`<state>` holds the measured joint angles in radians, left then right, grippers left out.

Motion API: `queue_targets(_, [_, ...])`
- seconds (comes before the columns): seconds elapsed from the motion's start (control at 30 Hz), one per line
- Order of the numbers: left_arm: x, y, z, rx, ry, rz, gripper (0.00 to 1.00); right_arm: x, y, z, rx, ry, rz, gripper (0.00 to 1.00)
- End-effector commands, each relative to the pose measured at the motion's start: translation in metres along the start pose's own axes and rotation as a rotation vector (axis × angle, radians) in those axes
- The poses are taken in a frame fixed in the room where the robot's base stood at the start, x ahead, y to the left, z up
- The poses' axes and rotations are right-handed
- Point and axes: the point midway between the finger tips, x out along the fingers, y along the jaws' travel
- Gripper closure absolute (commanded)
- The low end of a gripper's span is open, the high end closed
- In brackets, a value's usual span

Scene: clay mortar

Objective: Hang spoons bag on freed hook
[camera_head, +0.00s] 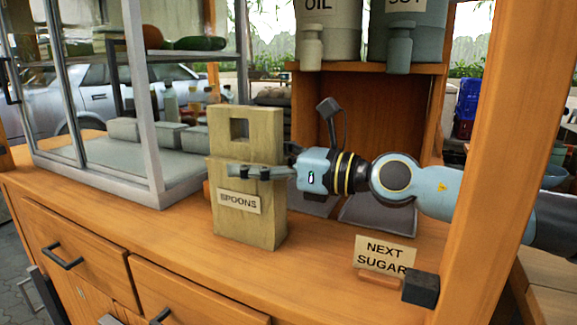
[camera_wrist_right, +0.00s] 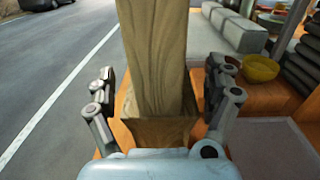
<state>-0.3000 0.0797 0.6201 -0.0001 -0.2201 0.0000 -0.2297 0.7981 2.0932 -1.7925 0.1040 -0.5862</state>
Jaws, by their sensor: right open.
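The spoons bag (camera_head: 235,222) is a tall tan block-shaped bag with a square hole near its top and a "SPOONS" label. It stands upright on the wooden counter in the head view. My right gripper (camera_head: 258,172) reaches in from the right at the bag's upper half, below the hole. One finger passes across the bag's front face. In the right wrist view the bag (camera_wrist_right: 160,60) stands between the open fingers, with gaps visible on both sides. I cannot make out a hook in either view. My left gripper is not in view.
A glass display case (camera_head: 150,110) stands at left on the counter (camera_head: 190,235). A "NEXT SUGAR" card (camera_head: 384,254) stands at front right, near a wooden post (camera_head: 500,160). Oil and soy containers (camera_head: 328,30) sit on a shelf behind. A yellow bowl (camera_wrist_right: 260,69) shows in the wrist view.

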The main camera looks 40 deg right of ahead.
Motion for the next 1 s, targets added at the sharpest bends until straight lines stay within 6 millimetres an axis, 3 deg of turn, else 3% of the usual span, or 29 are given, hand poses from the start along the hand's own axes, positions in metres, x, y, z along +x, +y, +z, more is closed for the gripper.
queue_targets(0.37, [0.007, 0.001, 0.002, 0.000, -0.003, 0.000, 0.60, -0.046, 0.001, -0.004, -0.004, 0.012, 0.007, 0.13])
queue_targets(0.7, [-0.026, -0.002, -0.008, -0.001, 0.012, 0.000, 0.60, -0.091, -0.001, 0.002, 0.000, 0.005, -0.001, 0.13])
queue_targets(1.0, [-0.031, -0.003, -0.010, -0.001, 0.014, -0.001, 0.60, -0.102, 0.000, -0.002, 0.001, 0.001, 0.002, 0.13])
